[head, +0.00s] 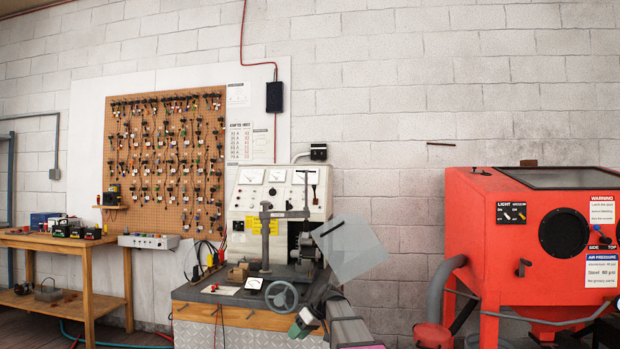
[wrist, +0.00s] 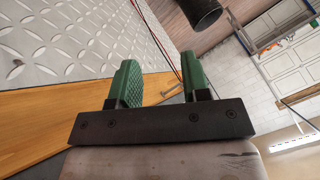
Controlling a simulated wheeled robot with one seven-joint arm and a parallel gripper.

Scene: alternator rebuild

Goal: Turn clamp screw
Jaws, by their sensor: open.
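A grey metal clamp (head: 265,238) stands on the test bench, with an upright post, a crossbar and a thin upright rod (head: 306,192) near the crossbar's right end. I cannot tell for certain which part is the clamp screw. My gripper (head: 303,322) is low at the bench's front right, below the clamp and apart from it. In the wrist view, my gripper (wrist: 160,65) shows two green ridged fingers spread apart with nothing held between them. The clamp is not recognisable in the wrist view.
A grey handwheel (head: 281,295) is on the bench front, close to my gripper. The wooden drawer front (wrist: 50,125) and diamond-plate panel (wrist: 55,45) lie near the fingers. A red blast cabinet (head: 480,235) stands right; a wooden table (head: 60,243) stands left.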

